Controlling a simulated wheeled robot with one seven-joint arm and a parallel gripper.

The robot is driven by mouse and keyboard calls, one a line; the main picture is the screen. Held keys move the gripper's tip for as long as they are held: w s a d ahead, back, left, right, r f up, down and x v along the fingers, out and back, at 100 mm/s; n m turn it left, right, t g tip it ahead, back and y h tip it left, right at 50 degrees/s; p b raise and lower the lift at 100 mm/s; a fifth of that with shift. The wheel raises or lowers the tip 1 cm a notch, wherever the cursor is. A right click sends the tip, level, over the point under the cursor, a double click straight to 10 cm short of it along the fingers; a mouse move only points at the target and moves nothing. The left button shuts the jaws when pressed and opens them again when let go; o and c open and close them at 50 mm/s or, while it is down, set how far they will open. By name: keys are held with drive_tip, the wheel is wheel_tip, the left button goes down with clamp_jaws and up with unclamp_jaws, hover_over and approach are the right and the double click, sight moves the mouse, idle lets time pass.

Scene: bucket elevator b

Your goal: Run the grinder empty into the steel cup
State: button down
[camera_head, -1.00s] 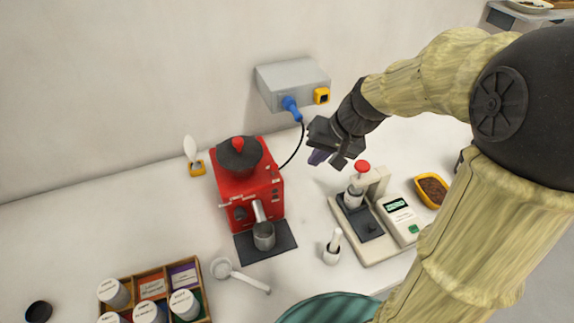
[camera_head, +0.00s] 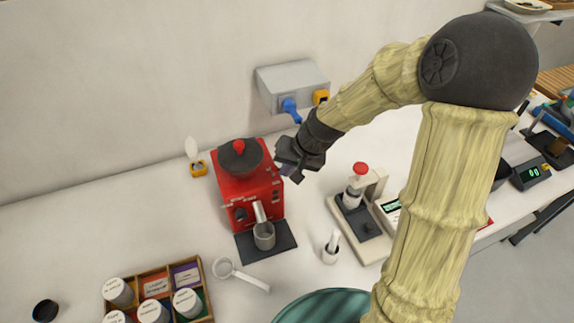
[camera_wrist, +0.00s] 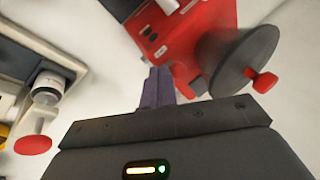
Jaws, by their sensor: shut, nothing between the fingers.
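The red grinder (camera_head: 249,184) stands on the white counter, with a dark lid and red knob (camera_head: 239,150) on top. Its spout points down toward the steel cup (camera_head: 264,236), which stands on a dark mat (camera_head: 283,238) in front of it. My gripper (camera_head: 284,168) is shut and empty, just right of the grinder's upper body; I cannot tell whether it touches. In the wrist view, my shut fingers (camera_wrist: 158,86) are beside the red grinder (camera_wrist: 185,38), and its dark lid (camera_wrist: 238,62) is at the right. The cup's contents cannot be made out.
A tamping stand (camera_head: 362,225) is at right, with a small white-handled pot (camera_head: 331,250) left of it. A wall box (camera_head: 292,80) with a blue plug (camera_head: 290,108) is behind.

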drive_tip(key=shift+w+a+r+p, duration=0.1)
drive_tip(key=shift+w+r+p, duration=0.05)
drive_tip(key=shift+p, duration=0.3)
drive_tip(key=shift+g+p, duration=0.3)
drive_tip(key=shift+w+p, duration=0.15)
drive_tip(key=shift+p, duration=0.3)
drive_tip(key=shift+r+g+p, duration=0.15)
drive_tip(key=shift+g+p, duration=0.15)
drive_tip(key=shift+p, duration=0.1)
drive_tip(key=shift+w+a+r+g+h+p, duration=0.1)
drive_tip(key=shift+w+r+g+h+p, duration=0.2)
drive_tip(key=shift+p, duration=0.65)
drive_tip(key=w+p, duration=0.1)
drive_tip(key=r+g+p, duration=0.1)
drive_tip(key=p, duration=0.1)
drive_tip(key=w+g+p, duration=0.1)
drive_tip(key=p, duration=0.1)
drive_tip(key=shift+w+a+r+m+h, duration=0.3)
drive_tip(key=shift+a+r, duration=0.05)
